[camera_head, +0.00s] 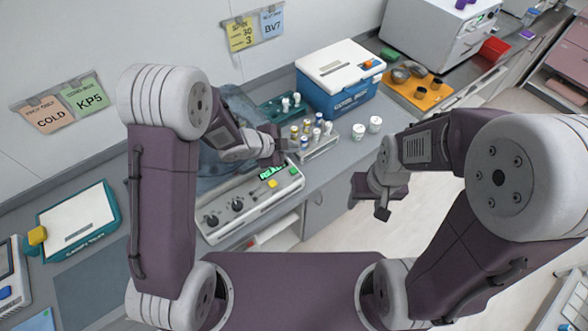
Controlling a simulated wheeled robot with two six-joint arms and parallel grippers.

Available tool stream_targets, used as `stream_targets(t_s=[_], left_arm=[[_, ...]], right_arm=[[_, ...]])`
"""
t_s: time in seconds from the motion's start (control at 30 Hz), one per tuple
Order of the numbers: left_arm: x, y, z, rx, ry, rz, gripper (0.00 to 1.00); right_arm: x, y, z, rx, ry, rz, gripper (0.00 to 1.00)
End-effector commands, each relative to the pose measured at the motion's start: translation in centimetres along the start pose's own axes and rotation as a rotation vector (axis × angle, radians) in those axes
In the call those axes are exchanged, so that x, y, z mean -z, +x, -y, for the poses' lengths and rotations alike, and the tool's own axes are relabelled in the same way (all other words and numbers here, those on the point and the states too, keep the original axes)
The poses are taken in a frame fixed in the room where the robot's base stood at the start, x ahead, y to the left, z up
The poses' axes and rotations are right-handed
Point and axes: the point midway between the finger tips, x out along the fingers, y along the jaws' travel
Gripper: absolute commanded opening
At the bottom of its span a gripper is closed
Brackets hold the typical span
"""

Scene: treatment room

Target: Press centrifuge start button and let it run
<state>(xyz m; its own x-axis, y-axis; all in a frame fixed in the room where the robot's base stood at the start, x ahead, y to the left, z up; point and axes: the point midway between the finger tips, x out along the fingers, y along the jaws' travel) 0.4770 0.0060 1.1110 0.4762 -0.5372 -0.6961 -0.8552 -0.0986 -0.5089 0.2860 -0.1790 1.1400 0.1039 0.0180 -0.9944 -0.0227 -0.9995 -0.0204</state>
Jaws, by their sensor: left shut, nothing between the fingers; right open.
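The centrifuge (252,207) stands on the counter, with a pale front panel, two dark knobs and a lit green display (271,172) that appears to read READY. A yellow button (272,184) and a green button (293,171) sit at the panel's right end. Its bluish see-through lid (208,163) is largely hidden behind my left arm; I cannot tell if it is fully closed. My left gripper (279,156) is shut and empty, just above and behind the display end of the panel. My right gripper (380,208) is open and empty, over the floor right of the counter.
A rack of capped tubes (319,146), a green tray (272,109) and two white-capped containers (366,129) stand behind the centrifuge's right end. A blue cooler box (335,98) and an orange tray (436,96) lie farther back. A teal-edged box (78,222) is at left.

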Motion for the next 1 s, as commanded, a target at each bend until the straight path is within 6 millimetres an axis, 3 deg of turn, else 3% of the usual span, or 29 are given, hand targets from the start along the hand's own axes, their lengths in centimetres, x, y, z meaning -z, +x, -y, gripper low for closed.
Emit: stream_targets(t_s=[0.27,0.8,1.0], left_arm=[[-0.7,0.8,-0.6,0.001,-0.003,0.002,0.0],[-4.4,5.9,-4.3,0.0,-0.003,0.003,0.0],[-4.6,6.2,-4.5,0.001,-0.003,0.003,0.0]], right_arm=[[-0.1,1.2,0.0,0.0,0.0,0.0,0.52],[-0.8,8.1,-0.1,0.0,0.0,0.0,0.52],[-0.9,8.4,-0.2,0.0,0.0,0.0,0.52]])
